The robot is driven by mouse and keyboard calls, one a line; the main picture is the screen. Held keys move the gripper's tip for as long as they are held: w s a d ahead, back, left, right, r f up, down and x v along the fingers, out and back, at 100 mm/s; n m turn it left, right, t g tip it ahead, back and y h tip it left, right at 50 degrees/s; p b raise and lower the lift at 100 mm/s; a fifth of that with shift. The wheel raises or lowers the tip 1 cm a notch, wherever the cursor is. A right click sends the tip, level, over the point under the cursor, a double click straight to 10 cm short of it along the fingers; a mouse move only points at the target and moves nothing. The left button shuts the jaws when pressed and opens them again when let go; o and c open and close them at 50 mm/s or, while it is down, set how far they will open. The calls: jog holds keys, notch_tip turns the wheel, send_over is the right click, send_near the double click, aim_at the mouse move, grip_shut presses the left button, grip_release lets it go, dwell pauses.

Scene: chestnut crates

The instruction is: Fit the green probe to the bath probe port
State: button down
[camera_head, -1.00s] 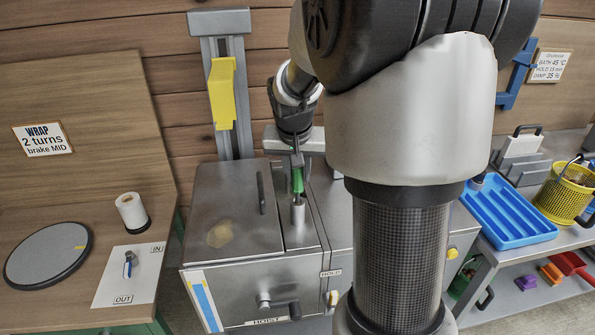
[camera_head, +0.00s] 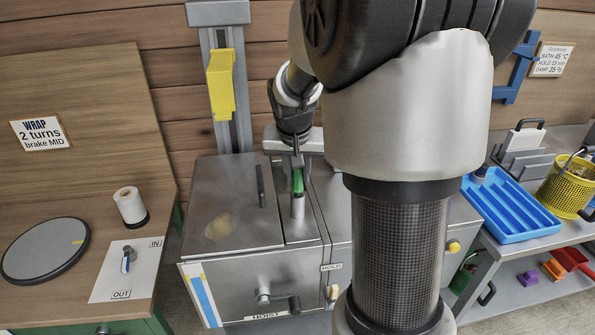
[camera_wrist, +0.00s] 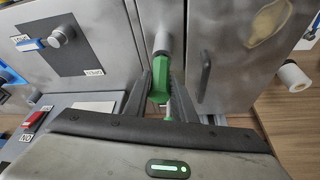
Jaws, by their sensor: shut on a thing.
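The green probe (camera_head: 297,181) is upright over the middle strip of the steel bath unit (camera_head: 232,254). My gripper (camera_head: 297,160) is above the strip and shut on the probe's green part. In the wrist view the green probe (camera_wrist: 160,78) sits between the fingers of my gripper (camera_wrist: 162,95). The probe's far end meets a grey cylindrical post, the probe port (camera_wrist: 164,32). The port also shows below the probe in the head view (camera_head: 298,207). I cannot tell how deep the probe sits in it.
A lid with a dark handle (camera_head: 262,186) lies just left of the port. A yellow bracket (camera_head: 220,85) hangs on the column behind. A blue tray (camera_head: 512,207) and a yellow basket (camera_head: 563,188) stand at the right. A wrap table (camera_head: 75,285) is at the left.

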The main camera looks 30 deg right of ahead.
jog(key=shift+f+b, duration=0.45)
jog(key=shift+f, duration=0.1)
jog(key=c, duration=1.4)
grip_release()
jog(key=shift+r, duration=0.15)
jog(key=p+v, duration=0.3)
jog(key=v, duration=1.4)
jog(key=shift+a+r, duration=0.15)
jog(key=shift+s, duration=0.1)
